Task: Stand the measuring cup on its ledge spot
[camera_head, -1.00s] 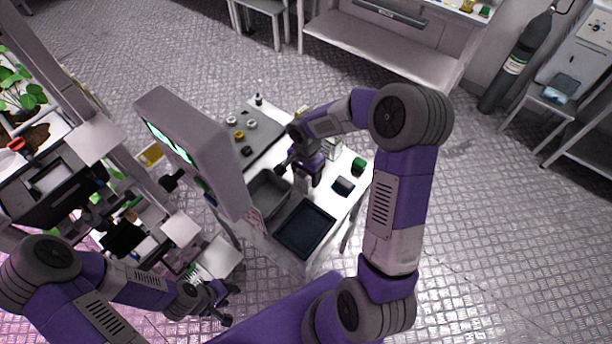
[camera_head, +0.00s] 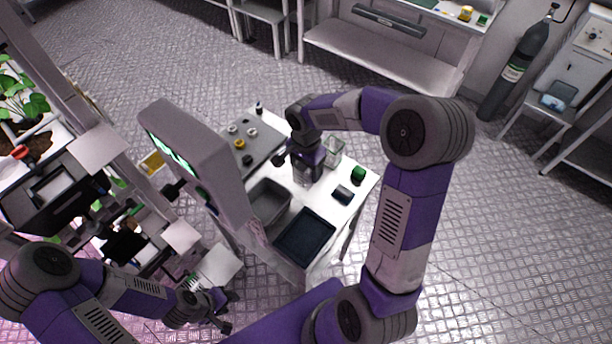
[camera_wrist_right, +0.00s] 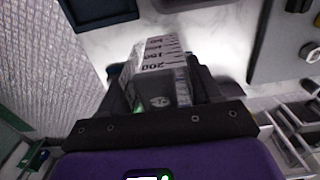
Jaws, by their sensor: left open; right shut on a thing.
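The measuring cup, clear with dark graduation marks, shows in the right wrist view (camera_wrist_right: 157,62) between the fingers of my right gripper (camera_wrist_right: 160,88). In the head view my right gripper (camera_head: 302,166) is over the white bench, and the cup (camera_head: 303,179) is partly hidden beneath it. My right gripper is shut on the cup. I cannot tell whether the cup's base touches the bench. My left gripper (camera_head: 222,312) is open and empty at the lower left, away from the bench. I cannot make out a marked ledge spot.
On the white bench (camera_head: 352,187) are a grey bin (camera_head: 287,203), a dark tray (camera_head: 304,238), a clear box (camera_head: 333,148), a green item (camera_head: 358,174) and a small dark box (camera_head: 342,195). A grey plate (camera_head: 262,150) holds small round parts. A tall grey instrument (camera_head: 197,155) stands left.

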